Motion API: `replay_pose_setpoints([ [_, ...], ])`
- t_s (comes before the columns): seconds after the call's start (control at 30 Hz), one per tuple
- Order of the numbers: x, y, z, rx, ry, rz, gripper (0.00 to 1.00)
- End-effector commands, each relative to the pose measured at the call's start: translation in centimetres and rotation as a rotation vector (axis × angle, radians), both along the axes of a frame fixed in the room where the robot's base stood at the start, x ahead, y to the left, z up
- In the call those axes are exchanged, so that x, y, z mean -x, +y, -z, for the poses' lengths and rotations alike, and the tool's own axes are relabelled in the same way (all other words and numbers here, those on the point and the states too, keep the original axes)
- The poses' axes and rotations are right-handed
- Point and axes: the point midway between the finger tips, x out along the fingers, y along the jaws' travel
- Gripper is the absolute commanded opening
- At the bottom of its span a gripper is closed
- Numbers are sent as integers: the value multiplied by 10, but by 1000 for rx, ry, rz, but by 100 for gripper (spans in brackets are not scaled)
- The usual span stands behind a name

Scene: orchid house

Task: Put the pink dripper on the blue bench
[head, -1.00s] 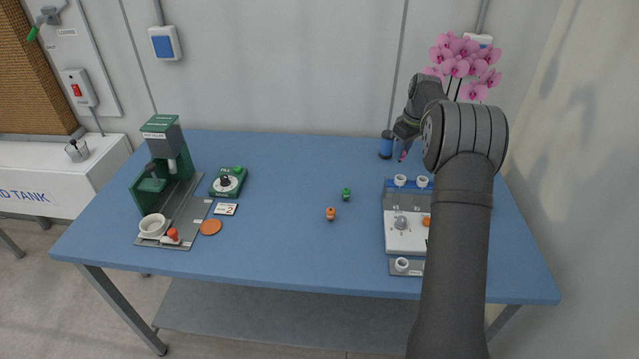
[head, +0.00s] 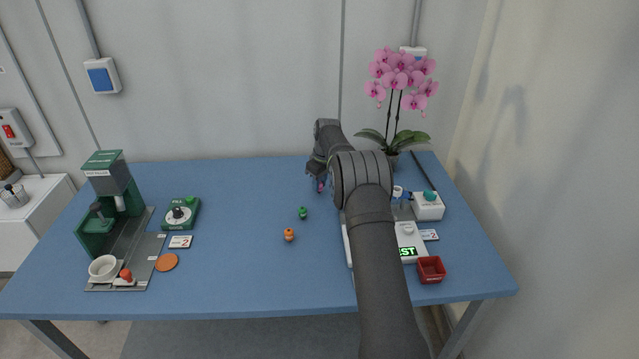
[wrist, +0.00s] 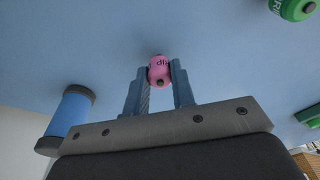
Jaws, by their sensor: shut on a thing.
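The pink dripper (wrist: 159,71) is a small rounded piece with dark lettering, held between the two fingertips of my gripper (wrist: 158,80) in the wrist view. My gripper (head: 320,184) is shut on it. In the head view only a bit of pink (head: 321,187) shows at the fingertips, over the back middle of the blue bench (head: 240,240). I cannot tell whether the dripper touches the bench top. My forearm hides part of the bench.
A green dripper (head: 303,213) and an orange one (head: 289,235) stand in front. A blue cylinder (wrist: 70,115) shows in the wrist view. A green machine (head: 112,195) is left; a potted orchid (head: 398,90) and red tray (head: 431,269) are right. The bench's middle left is clear.

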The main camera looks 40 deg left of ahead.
Motion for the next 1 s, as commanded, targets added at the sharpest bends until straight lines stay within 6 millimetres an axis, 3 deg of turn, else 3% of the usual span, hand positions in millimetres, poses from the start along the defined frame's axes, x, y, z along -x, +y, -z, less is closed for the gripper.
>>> replay_pose_setpoints([
  [0.37, 0, 0, 5, -1, -1, 0, 2],
  [0.4, 0, 0, 5, -1, -1, 0, 29],
  [0.5, 0, 0, 5, -1, -1, 0, 45],
  [0.83, 0, 0, 1, -2, -2, 0, 45],
  [1.0, -1, -3, -24, -4, -3, 0, 45],
])
